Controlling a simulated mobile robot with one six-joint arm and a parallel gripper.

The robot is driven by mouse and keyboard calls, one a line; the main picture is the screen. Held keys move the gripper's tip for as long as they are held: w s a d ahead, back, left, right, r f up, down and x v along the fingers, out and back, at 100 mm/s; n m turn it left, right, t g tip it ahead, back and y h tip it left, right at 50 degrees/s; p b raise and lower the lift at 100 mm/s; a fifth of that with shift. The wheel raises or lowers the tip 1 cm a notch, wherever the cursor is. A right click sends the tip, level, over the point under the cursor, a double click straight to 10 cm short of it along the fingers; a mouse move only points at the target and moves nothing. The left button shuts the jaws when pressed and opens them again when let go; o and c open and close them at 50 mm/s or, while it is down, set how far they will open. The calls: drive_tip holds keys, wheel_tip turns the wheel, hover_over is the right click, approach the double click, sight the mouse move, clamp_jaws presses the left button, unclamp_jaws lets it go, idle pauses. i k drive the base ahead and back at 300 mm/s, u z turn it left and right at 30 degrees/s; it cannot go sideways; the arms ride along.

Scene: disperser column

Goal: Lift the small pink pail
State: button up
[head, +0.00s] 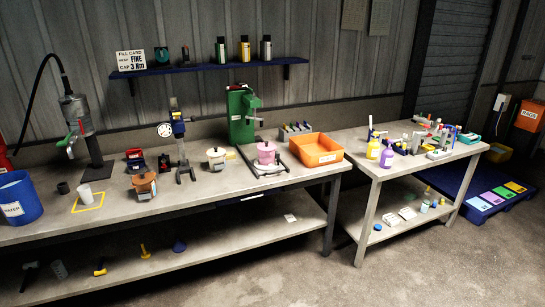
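The small pink pail (266,153) stands upright on the long grey workbench, right of its middle. It sits on a pale flat base with dark edges (262,169), in front of the green column machine (240,117). The pail appears to stand in front of the machine rather than being held by it; contact between them cannot be told. My gripper is not in this view.
An orange bin (317,150) stands right of the pail and a white pot (216,159) to its left. A copper-coloured pot (144,186) and a blue bucket (18,197) are further left. A second table (378,167) holds bottles. The floor (400,270) in front is clear.

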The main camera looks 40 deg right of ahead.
sight(268, 158)
drive_tip(key=z, duration=0.25)
drive_tip(key=i, duration=0.95)
drive_tip(key=u, duration=0.3)
